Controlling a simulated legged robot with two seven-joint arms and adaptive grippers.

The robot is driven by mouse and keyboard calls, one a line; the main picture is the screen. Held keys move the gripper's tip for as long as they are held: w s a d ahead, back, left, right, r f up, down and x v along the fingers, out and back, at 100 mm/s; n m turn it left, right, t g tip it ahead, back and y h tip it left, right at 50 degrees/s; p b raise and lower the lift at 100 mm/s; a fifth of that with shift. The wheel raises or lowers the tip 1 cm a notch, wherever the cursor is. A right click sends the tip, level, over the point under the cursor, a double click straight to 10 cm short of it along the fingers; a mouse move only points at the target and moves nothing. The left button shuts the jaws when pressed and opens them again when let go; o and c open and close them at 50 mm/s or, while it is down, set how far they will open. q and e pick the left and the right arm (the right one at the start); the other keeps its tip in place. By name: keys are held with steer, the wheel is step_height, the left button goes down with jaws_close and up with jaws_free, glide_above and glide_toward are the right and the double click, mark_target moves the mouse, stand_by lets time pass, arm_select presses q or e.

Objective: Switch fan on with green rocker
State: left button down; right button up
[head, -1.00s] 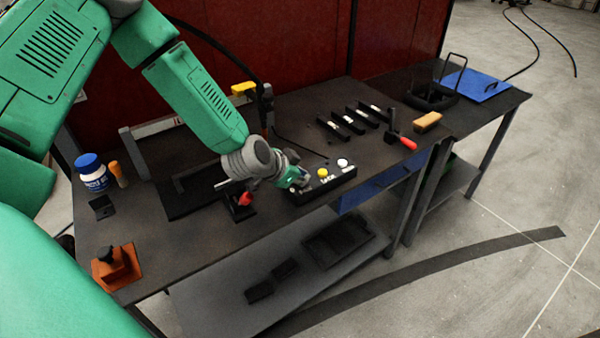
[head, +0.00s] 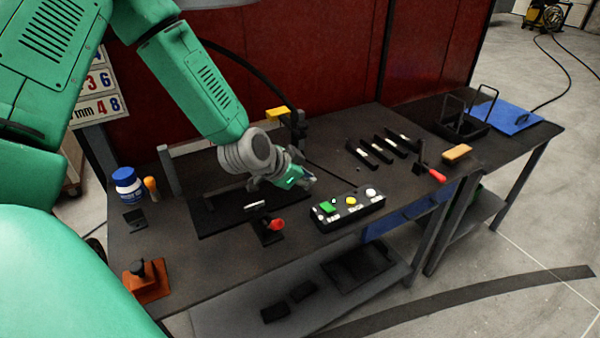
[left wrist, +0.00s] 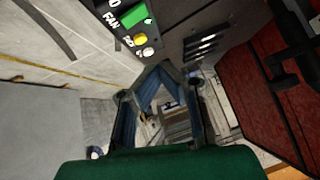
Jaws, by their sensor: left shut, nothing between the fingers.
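The black control box (head: 347,214) sits near the bench's front edge. On it are a green rocker (head: 327,207) at the left, a yellow button (head: 350,201) and a white button (head: 370,193). The left wrist view shows the green rocker (left wrist: 136,14) beside the word FAN; I cannot tell which way it is tipped. My left gripper (head: 309,181) is above and behind the box's left end, apart from it. Its fingers (left wrist: 160,70) are shut and empty. My right gripper is not in view.
A red-handled lever (head: 272,229) stands just left of the box. A dark plate (head: 222,216) lies behind it. Several black bars (head: 385,150) and another red-handled tool (head: 430,174) lie to the right. An orange block (head: 148,279) is at the front left.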

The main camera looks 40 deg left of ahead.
arm_select(q)
steer(key=shift+s+a+r, duration=0.85)
steer(key=shift+a, duration=0.1)
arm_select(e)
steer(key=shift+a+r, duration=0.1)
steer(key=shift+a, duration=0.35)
arm_select(q)
steer(key=shift+d, duration=0.35)
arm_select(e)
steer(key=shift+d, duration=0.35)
